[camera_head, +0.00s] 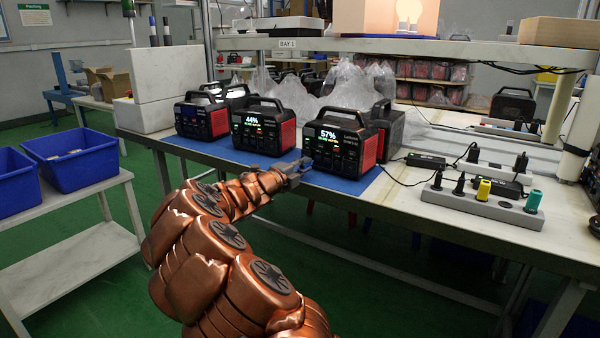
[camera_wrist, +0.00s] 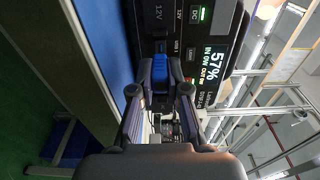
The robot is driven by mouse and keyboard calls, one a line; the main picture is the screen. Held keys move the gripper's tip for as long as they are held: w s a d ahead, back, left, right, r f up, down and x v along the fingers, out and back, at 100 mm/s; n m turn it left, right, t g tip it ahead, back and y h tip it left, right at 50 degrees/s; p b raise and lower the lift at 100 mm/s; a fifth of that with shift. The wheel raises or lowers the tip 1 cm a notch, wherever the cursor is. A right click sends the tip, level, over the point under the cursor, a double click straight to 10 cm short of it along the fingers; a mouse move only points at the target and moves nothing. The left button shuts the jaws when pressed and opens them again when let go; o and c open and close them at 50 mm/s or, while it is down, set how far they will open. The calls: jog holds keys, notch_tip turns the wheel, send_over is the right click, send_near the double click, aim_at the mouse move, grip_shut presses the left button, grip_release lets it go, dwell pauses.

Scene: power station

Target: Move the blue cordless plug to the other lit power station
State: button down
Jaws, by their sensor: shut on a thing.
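My gripper (camera_head: 296,170) is shut on the blue plug (camera_wrist: 160,68), which sits between its two fingertips (camera_wrist: 160,90) in the wrist view. The plug is right at the lower front panel of the power station reading 57% (camera_head: 340,140); I cannot tell whether it is seated in a socket. That station also fills the upper part of the wrist view (camera_wrist: 192,40). A second lit power station (camera_head: 262,127), reading 44%, stands to its left. A third station (camera_head: 202,117) at the far left shows no readable number. In the head view the gripper mostly hides the plug.
The stations stand on a blue mat (camera_head: 345,184) on a workbench. A grey power strip (camera_head: 480,206) with yellow and green plugs lies at right, with black adapters and cables nearby. Clear plastic bags (camera_head: 345,85) are behind the stations. Blue bins (camera_head: 70,158) sit on a side table at left.

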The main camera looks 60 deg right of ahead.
jog(key=shift+s+d+f+b, duration=0.1)
jog(key=shift+d+b, duration=0.35)
jog(key=shift+d, duration=0.45)
jog(key=shift+d+r+p, duration=0.1)
jog(key=shift+r+p, duration=0.1)
jog(key=shift+p, duration=1.75)
jog(key=shift+d+p, duration=0.8)
jog(key=shift+p, duration=0.65)
dwell(1.3)
jog(key=c, duration=1.1)
grip_release()
jog(key=shift+a, duration=6)
